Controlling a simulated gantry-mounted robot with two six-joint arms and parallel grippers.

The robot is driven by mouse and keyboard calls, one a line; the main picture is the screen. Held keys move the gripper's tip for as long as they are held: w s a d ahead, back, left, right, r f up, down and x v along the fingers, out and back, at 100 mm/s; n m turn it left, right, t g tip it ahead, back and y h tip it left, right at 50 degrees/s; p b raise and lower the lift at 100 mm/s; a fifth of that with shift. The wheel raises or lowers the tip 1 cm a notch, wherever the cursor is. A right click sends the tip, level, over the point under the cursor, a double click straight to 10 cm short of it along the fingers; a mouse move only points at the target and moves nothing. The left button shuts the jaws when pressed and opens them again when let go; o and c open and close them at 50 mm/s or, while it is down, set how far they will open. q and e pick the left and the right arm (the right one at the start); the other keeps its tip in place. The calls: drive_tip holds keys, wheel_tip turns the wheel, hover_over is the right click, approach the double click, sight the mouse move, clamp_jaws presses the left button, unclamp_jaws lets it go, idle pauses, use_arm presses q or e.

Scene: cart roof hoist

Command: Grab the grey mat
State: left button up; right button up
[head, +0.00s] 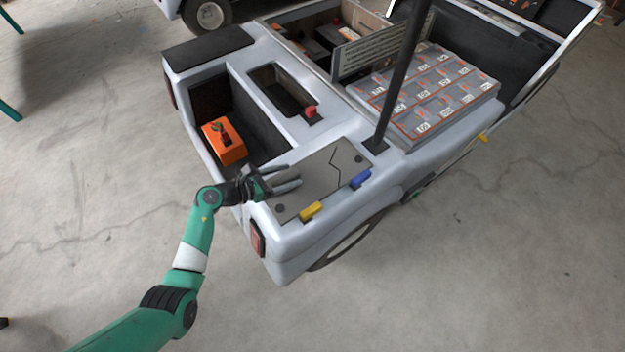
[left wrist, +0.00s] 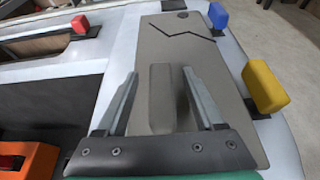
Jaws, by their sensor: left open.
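A flat grey panel, which I take for the grey mat (head: 330,172), lies on the rear deck of the pale cart. It has a jagged black line across it and round dark spots near its corners. In the left wrist view the mat (left wrist: 212,95) has a raised grey bar (left wrist: 161,95) on it, between my fingers. My left gripper (head: 299,176) is open over the mat's left part, its fingers on either side of the bar. It also shows in the left wrist view (left wrist: 160,73). I cannot tell if the fingers touch anything. My right gripper is not in view.
A yellow block (head: 311,211) and a blue block (head: 360,179) sit along the mat's near edge. An orange box (head: 224,141) stands in an open bay. A red knob (head: 310,112) and a dark post (head: 400,80) rise nearby. Grey battery-like blocks (head: 440,95) lie beyond.

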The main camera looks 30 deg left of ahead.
use_arm(q)
clamp_jaws()
idle(0.3)
drive_tip(key=shift+r, duration=0.1)
idle(1.0)
